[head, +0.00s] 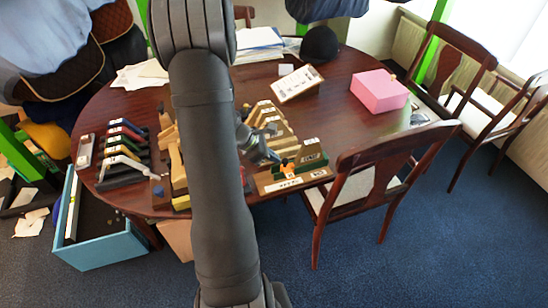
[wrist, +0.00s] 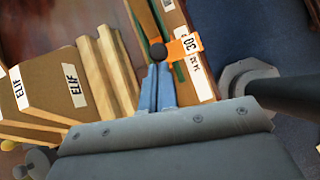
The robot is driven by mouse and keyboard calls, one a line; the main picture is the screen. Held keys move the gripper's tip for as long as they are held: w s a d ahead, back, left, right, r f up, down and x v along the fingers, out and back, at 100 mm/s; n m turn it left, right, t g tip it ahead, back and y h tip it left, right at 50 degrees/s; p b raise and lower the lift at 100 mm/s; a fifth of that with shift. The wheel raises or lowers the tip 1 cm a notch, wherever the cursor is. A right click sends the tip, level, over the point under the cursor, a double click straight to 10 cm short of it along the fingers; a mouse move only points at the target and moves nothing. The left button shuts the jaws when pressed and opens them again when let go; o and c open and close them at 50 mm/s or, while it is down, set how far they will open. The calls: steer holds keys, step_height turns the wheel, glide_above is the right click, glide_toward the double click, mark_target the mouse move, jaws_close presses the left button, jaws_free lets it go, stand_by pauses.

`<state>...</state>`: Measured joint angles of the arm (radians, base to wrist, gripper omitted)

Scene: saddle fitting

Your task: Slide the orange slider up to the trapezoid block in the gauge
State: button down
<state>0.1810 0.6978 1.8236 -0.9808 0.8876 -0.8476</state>
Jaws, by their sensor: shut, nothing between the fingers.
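The orange slider (head: 287,167) sits on the wooden gauge (head: 318,175) near the table's front edge. In the wrist view the orange slider (wrist: 186,47) lies across the gauge (wrist: 203,85), beside a dark round knob (wrist: 157,52). My gripper (head: 274,158) is shut and empty, left of the slider. In the wrist view the blue fingertips (wrist: 158,67) are close below the knob; I cannot tell whether they touch it.
Several wooden blocks (head: 275,128) stand left of and behind the gauge. Labelled blocks and grooved wood (wrist: 100,75) lie left of my fingers in the wrist view. A pink box (head: 379,91) stands at the right, and a chair (head: 385,165) is close to the front edge.

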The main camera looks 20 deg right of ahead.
steer(key=w+a+r+m+y, duration=0.4)
steer(key=a+r+y, duration=0.1)
steer(key=r, duration=0.5)
steer(key=x, duration=0.3)
steer(key=s+d+x, duration=0.1)
steer(key=x, duration=0.3)
steer(key=d+x, duration=0.1)
steer(key=x, duration=0.2)
steer(key=shift+s, duration=0.3)
steer(key=shift+s+d+f, duration=0.15)
steer(key=shift+s+d, duration=0.15)
steer(key=shift+d, duration=0.4)
steer(key=shift+s+d+f, duration=0.1)
steer(key=shift+s+d, duration=0.15)
steer(key=shift+d, duration=0.25)
